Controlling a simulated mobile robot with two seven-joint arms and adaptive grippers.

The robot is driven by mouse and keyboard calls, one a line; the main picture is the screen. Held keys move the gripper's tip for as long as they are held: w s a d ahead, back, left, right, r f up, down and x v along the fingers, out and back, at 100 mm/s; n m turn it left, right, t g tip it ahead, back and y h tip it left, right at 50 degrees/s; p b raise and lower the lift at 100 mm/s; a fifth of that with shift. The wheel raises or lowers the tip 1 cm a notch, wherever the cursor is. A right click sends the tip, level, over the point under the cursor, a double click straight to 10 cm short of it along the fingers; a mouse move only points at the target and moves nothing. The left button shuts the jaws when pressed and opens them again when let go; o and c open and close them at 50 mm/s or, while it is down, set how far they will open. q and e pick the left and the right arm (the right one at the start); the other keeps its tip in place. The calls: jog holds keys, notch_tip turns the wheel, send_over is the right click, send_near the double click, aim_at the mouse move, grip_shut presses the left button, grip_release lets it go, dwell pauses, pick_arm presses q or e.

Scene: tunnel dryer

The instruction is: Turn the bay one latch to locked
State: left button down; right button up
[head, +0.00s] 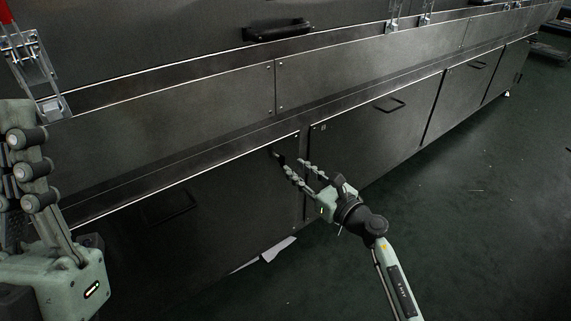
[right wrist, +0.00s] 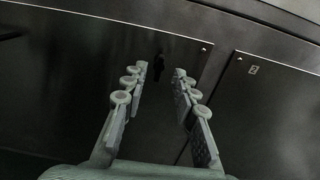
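A small dark latch (head: 277,154) sits near the upper right corner of the near lower door panel. It also shows in the right wrist view as a dark, low-contrast shape (right wrist: 159,63); which way it is turned is hard to read. My right gripper (head: 294,166) is open and empty, its fingertips pointing at the panel close to the latch. In the right wrist view the latch appears in the gap between the fingertips (right wrist: 160,73); contact cannot be told. My left gripper (head: 25,140) is at the left edge, fingers upward, partly cut off, its opening unclear.
The neighbouring lower door (head: 375,135) has a small label (right wrist: 253,70) and a black handle (head: 390,104). A ledge runs above the doors. Metal toggle clasps (head: 35,70) sit higher up. A pale sheet (head: 278,249) lies at the panel's foot. The dark green floor at right is mostly clear.

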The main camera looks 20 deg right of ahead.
aim_at(284, 160)
jog(key=shift+x, duration=2.15)
jog(key=shift+c, duration=0.5)
grip_shut()
